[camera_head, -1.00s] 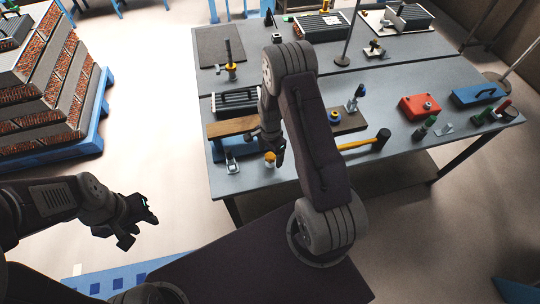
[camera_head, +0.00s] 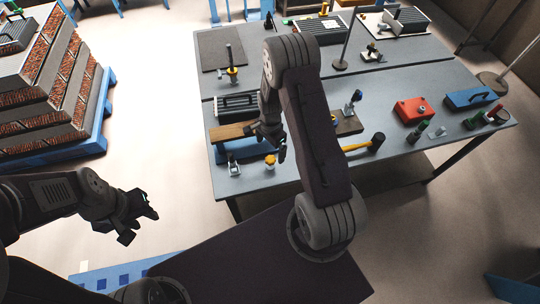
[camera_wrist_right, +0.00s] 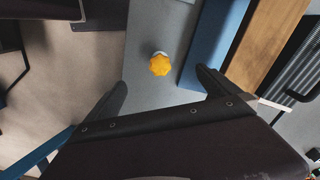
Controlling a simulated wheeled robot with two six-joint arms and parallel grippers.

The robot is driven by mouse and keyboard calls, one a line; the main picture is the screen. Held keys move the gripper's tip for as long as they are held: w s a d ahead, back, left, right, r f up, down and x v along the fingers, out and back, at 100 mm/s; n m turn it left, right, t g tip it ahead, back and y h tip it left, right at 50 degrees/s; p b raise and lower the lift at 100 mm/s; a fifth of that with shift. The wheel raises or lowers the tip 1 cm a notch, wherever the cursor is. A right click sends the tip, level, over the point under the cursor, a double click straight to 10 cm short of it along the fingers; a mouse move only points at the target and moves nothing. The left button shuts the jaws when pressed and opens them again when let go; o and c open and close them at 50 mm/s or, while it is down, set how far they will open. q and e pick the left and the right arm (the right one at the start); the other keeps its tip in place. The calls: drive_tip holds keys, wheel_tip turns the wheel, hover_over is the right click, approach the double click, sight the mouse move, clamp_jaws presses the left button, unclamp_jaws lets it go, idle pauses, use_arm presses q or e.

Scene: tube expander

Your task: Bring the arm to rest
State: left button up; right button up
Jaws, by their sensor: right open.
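My right arm (camera_head: 315,135) reaches over the table (camera_head: 405,165), its elbow raised and its forearm hanging down. My right gripper (camera_head: 274,152) is open and empty above the table's near left part. In the right wrist view its two fingers (camera_wrist_right: 161,78) are spread, and a small yellow-topped part (camera_wrist_right: 160,64) shows on the table beyond the gap between them. That part also shows in the head view (camera_head: 270,161), just below the gripper. My left gripper (camera_head: 138,215) hangs over the floor left of the table, its fingers apart with nothing seen between them.
A wooden board on a blue support (camera_head: 230,132) lies close to the right gripper. A hammer (camera_head: 364,146), a red box (camera_head: 413,110) and a blue case (camera_head: 472,97) are further right. A pallet stack (camera_head: 45,85) stands at far left. The floor between pallet and table is clear.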

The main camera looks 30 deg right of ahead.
drive_tip(key=shift+f, duration=0.1)
idle(0.3)
drive_tip(key=a+r+n+t+b, duration=0.35)
drive_tip(key=a+r+b, duration=0.25)
drive_tip(key=b, duration=0.4)
drive_tip(key=s+a+f+n+g+b, duration=0.1)
drive_tip(key=s+n+g, duration=0.1)
drive_tip(key=s+n, duration=0.9)
drive_tip(key=shift+s+a+n, duration=0.3)
drive_tip(key=shift+s+n, duration=0.05)
drive_tip(key=shift+s, duration=0.5)
